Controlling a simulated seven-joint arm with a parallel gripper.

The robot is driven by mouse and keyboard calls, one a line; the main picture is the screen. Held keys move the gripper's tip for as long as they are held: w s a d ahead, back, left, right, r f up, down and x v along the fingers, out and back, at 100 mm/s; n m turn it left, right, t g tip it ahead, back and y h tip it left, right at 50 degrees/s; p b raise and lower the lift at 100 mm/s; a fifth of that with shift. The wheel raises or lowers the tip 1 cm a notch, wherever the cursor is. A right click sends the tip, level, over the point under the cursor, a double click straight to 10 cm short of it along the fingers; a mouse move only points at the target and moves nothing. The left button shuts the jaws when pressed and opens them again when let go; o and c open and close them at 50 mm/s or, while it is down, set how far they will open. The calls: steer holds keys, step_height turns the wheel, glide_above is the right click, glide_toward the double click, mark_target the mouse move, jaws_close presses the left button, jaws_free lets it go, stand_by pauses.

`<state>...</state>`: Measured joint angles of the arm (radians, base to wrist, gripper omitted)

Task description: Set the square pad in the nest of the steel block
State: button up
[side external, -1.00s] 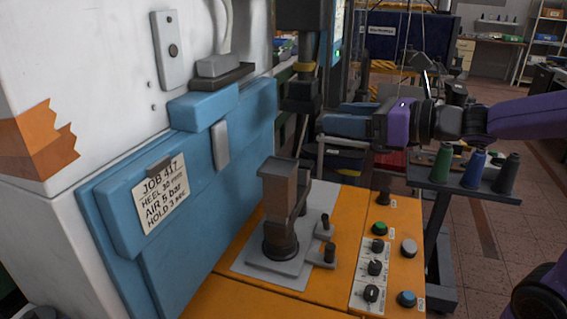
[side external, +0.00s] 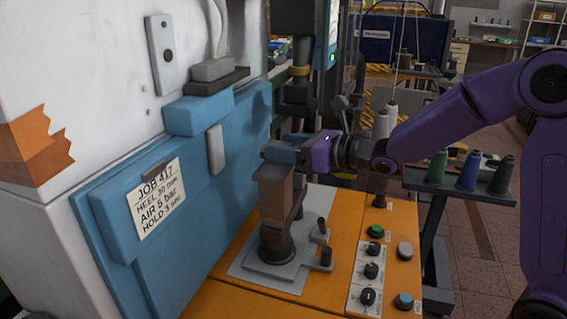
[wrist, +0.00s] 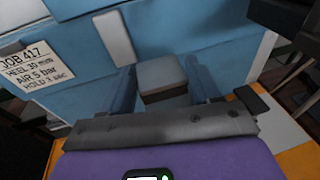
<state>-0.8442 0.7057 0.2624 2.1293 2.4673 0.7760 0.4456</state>
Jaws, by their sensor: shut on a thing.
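The square pad (wrist: 162,75) looks like the grey-topped, brown-sided piece filling the gap between my two blue fingers in the wrist view. My gripper (wrist: 160,82) is shut on it. In the side view my gripper (side external: 285,150) is level, its fingers pointing left over the top of an upright post.
The blue press face (side external: 190,180) with a job card (side external: 155,198) stands close behind the fingertips. Knobs (side external: 368,297) line the orange table (side external: 335,215). Thread cones (side external: 468,170) stand at right.

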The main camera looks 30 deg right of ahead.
mark_target(284, 174)
steer(key=shift+w+a+f, duration=0.15)
steer(key=shift+w+f, duration=0.1)
steer(key=shift+f, duration=0.1)
steer(key=shift+w+f, duration=0.15)
steer(key=shift+f, duration=1.55)
steer(key=shift+f, duration=0.1)
steer(key=o, duration=1.2)
